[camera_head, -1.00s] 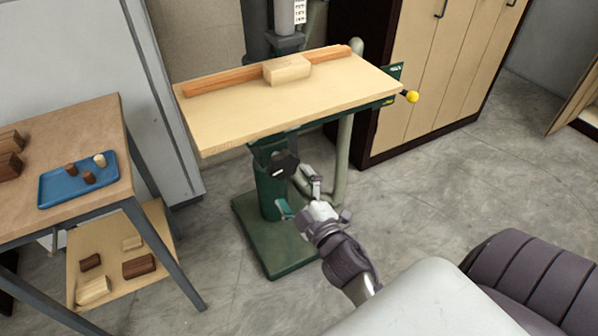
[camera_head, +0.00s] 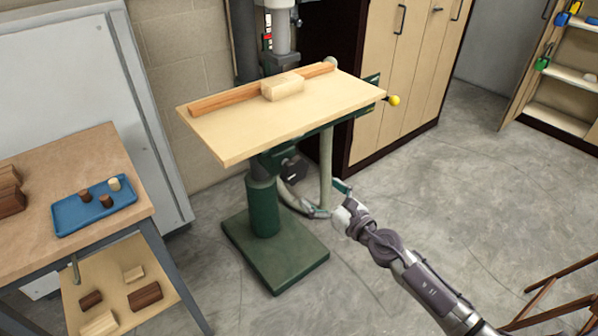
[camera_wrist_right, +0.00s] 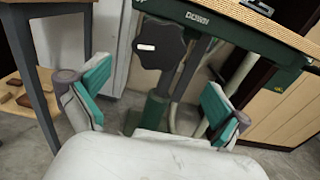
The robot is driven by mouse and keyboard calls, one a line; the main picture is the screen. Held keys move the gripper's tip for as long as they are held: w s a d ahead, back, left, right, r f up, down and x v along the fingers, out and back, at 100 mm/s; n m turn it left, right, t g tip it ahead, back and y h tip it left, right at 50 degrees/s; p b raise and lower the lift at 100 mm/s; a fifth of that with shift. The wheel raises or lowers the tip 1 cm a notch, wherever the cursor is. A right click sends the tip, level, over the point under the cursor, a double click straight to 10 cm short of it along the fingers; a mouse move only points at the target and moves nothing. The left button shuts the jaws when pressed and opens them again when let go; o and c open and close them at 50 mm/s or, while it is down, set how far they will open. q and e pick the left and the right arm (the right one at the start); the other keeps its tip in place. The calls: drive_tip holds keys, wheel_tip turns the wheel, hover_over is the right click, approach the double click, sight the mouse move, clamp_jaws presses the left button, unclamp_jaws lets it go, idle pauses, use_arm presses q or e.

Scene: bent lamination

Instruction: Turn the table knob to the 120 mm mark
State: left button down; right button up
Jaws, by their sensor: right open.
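The table knob (camera_head: 293,168) is dark and lobed, under the wooden table (camera_head: 230,135) of the green machine. In the right wrist view the knob (camera_wrist_right: 160,48) faces me with a small white mark on it; I cannot read a 120 mm mark. My right gripper (camera_head: 328,200) is open and empty, below and to the right of the knob in the head view. In the wrist view its two teal-padded fingers (camera_wrist_right: 156,98) stand wide apart, with the knob beyond them and higher, between them in the picture. They appear apart from it. My left gripper is out of view.
A wood block (camera_head: 283,86) lies against the fence on the machine table. A yellow-tipped lever (camera_head: 393,100) sticks out at its right. A workbench (camera_head: 40,190) with a blue tray (camera_head: 72,218) stands at left. A wooden frame (camera_head: 570,295) is at lower right. The floor between is open.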

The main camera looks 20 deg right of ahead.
sight(297, 174)
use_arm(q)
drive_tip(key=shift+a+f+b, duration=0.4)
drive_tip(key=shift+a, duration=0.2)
use_arm(e)
drive_tip(key=x, duration=1)
drive_tip(key=shift+a, duration=0.15)
drive_tip(key=c, duration=0.9)
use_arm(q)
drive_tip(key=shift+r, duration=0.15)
use_arm(e)
drive_tip(key=shift+m, duration=0.4)
